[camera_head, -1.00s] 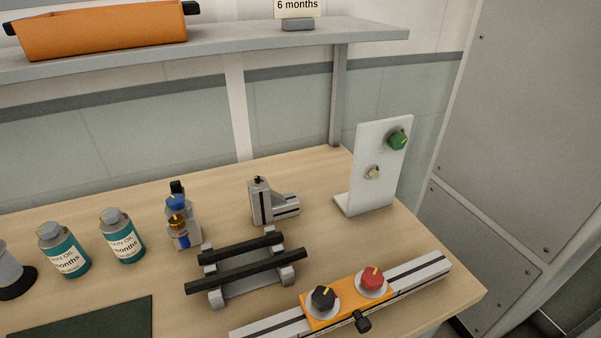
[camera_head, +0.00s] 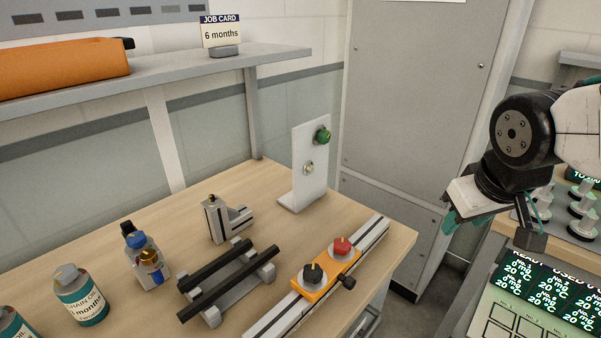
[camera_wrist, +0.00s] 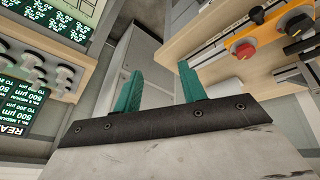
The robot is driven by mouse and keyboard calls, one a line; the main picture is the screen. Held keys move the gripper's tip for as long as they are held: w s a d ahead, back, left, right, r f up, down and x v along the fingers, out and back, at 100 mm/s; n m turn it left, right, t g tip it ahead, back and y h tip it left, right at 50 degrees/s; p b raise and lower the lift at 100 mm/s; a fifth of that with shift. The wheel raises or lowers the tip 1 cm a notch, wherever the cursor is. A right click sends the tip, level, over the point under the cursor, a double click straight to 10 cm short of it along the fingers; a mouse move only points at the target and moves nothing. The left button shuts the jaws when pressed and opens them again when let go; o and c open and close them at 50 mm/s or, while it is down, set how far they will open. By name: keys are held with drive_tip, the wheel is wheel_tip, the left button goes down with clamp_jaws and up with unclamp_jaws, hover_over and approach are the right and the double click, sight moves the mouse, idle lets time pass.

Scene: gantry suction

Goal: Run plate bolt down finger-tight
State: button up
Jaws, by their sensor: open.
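A white upright plate (camera_head: 312,152) on a foot stands at the back right of the wooden bench. How far the bolt is screwed in cannot be told. My gripper (camera_wrist: 160,72) is open, with two teal fingers apart and nothing between them. In the head view it hangs at the right, off the bench and well apart from the plate. The plate and bolt are not clearly visible in the wrist view.
An orange carriage (camera_head: 327,283) with red and black knobs sits on a rail at the bench's front. A black-barred stand (camera_head: 229,284), grey fixture (camera_head: 225,220) and bottles (camera_head: 80,296) stand left. A shelf (camera_head: 220,62) overhangs behind. A display panel (camera_head: 540,300) is at right.

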drive_tip(key=w+a+f+n+t, duration=0.2)
drive_tip(key=w+n+t, duration=0.1)
drive_tip(key=w, duration=0.9)
drive_tip(key=n+t+y, duration=0.4)
drive_tip(key=n+y, duration=0.4)
drive_tip(key=y, duration=0.1)
approach(312, 169)
drive_tip(key=shift+t, duration=0.3)
drive_tip(key=x, duration=0.7)
drive_tip(key=shift+w+a+f, duration=0.2)
drive_tip(key=shift+a+f, duration=0.05)
drive_tip(key=shift+f, duration=0.15)
clamp_jaws()
